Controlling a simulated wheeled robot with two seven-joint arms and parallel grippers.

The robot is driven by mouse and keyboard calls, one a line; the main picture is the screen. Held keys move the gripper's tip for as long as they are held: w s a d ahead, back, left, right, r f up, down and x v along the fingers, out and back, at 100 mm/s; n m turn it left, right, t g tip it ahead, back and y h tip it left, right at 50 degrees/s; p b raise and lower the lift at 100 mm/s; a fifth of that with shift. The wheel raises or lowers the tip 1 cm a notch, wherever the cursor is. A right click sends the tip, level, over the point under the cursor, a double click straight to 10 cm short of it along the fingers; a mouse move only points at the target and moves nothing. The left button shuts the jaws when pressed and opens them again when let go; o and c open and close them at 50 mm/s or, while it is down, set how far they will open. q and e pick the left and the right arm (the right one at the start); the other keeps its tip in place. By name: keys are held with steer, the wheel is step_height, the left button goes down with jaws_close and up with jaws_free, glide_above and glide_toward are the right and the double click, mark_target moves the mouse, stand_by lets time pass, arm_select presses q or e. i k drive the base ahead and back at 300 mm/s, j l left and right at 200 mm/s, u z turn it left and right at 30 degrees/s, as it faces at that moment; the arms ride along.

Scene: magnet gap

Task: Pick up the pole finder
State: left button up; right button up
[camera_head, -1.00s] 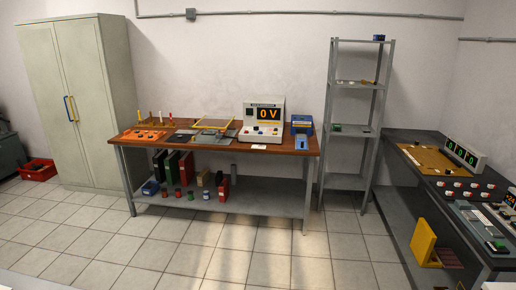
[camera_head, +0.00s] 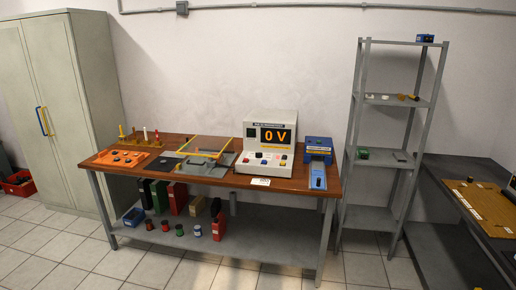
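No thing in view is clearly marked as the pole finder, and I cannot tell which it is. Left of the meter lie a grey plate with a yellow frame (camera_head: 205,153) and an orange board (camera_head: 115,158) with dark pieces. Upright pegs with coloured tips (camera_head: 145,135) stand behind the orange board. Neither of my grippers shows.
A metal shelf rack (camera_head: 376,130) with small items stands right of the workbench. A dark bench (camera_head: 450,228) with a tan board (camera_head: 484,202) is at the right. A tall cabinet (camera_head: 75,95) stands left. Tiled floor (camera_head: 190,272) in front is clear.

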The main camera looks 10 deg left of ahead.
mark_target(122, 134)
steer(key=i+j+u, duration=0.1)
steer(key=i+u, duration=0.25)
steer(key=i, duration=0.15)
steer(key=i+u, duration=0.4)
steer(key=i+l+u, duration=0.35)
steer(key=i, duration=0.2)
steer(key=i+j, duration=0.55)
steer(key=i+j+u, duration=0.1)
steer(key=i+j, duration=0.4)
steer(key=i, duration=0.2)
steer(key=i+j+z, duration=0.1)
steer(key=j, duration=0.3)
steer(key=i+j, duration=0.2)
steer(key=j, duration=0.2)
steer(key=i+j+z, duration=0.15)
steer(key=j, duration=0.3)
